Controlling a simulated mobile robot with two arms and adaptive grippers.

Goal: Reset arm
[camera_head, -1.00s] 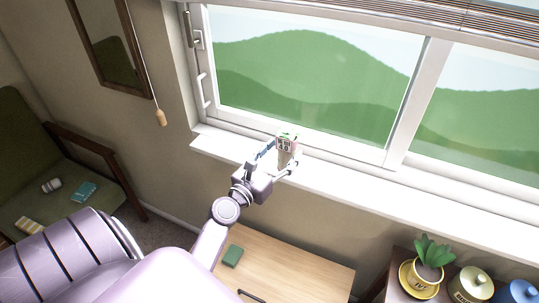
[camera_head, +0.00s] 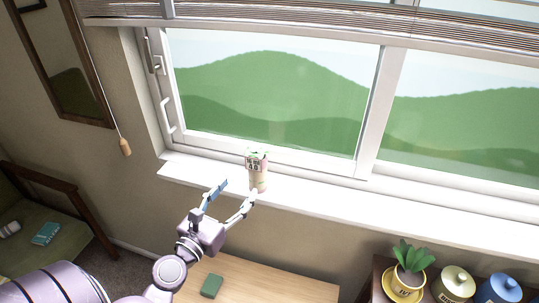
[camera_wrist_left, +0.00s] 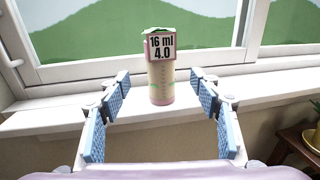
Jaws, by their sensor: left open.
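My left gripper (camera_head: 231,196) is open and empty in front of the window sill. A small pinkish-beige bottle (camera_head: 258,170) stands upright on the white sill (camera_head: 330,203), beyond the fingertips. In the left wrist view the bottle (camera_wrist_left: 160,72) shows a label reading "16 ml 4.0". There it stands beyond and between the open fingers (camera_wrist_left: 163,115), with clear space to each blue pad. My right gripper is not in view.
A wooden desk (camera_head: 265,285) with a green book (camera_head: 212,285) lies below the sill. At the lower right are a potted plant (camera_head: 408,265), a cream jar (camera_head: 453,284) and a blue jar (camera_head: 500,290). A blind cord (camera_head: 125,147) hangs at the left.

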